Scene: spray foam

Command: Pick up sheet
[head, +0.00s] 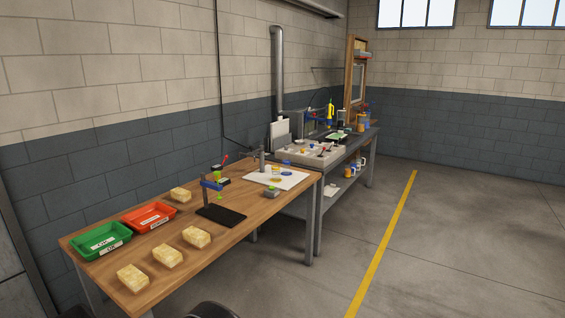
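A white sheet (287,182) lies flat at the far end of the wooden table (150,270). Several small items rest on or beside it, among them a grey upright piece (262,162) and small yellow and blue pieces. Another white, sheet-like panel (278,130) stands upright farther back, near the second bench; I cannot tell exactly what it is. My gripper is not in view; only a dark part, likely mine, shows at the bottom edge.
Several yellow foam blocks (197,237), a green tray (100,241), a red tray (150,216) and a black stand (221,215) with a blue top occupy the table. A cluttered grey bench (310,152) stands beyond. Open floor (450,240) lies to the right, with a yellow line.

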